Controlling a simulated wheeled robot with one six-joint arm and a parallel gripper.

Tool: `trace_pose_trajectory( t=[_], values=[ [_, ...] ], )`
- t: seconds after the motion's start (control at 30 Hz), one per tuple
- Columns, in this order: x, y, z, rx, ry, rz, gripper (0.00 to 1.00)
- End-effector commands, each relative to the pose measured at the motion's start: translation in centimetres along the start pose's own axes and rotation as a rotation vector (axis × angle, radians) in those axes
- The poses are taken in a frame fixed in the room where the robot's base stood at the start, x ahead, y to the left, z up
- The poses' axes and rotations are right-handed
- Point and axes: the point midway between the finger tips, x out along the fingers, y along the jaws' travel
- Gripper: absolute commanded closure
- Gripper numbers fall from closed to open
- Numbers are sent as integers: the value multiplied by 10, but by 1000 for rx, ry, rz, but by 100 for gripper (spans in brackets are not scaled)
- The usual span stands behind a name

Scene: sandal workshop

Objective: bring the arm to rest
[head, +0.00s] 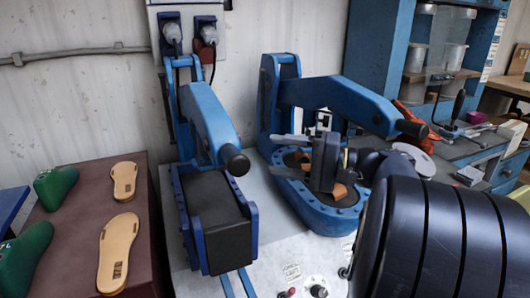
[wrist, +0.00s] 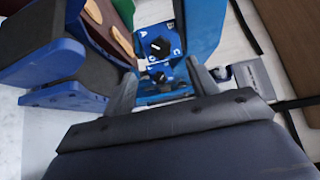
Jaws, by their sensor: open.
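My gripper (head: 288,156) is over the oval blue press (head: 325,218), under its raised lever arm (head: 340,98). Its two grey fingers point left and stand apart with nothing between them. Orange-brown pieces (head: 339,191) show in the press bed just below and beside the gripper; the gripper hides part of the bed. In the wrist view, the fingers (wrist: 165,88) frame a blue panel with a black dial (wrist: 156,47) beyond them. I cannot tell whether the gripper touches the press.
A second blue press (head: 210,215) with a dark pad stands to the left, its handle (head: 235,160) reaching forward. A brown table (head: 75,245) at the left bears tan soles (head: 118,250) and green lasts (head: 55,187). A blue cabinet (head: 375,45) and cluttered bench stand at the right.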

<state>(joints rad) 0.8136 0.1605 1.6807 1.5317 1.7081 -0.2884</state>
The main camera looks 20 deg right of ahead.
Motion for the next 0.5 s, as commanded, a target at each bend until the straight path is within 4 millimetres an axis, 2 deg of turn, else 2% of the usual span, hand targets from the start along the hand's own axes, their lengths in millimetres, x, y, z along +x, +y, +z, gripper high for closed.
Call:
trace_pose_trajectory(
  t=[0.17, 0.5],
  values=[
    [-9, 0, 0, 0, 1, 0, 45],
    [-9, 0, 0, 0, 0, 0, 45]
  ],
)
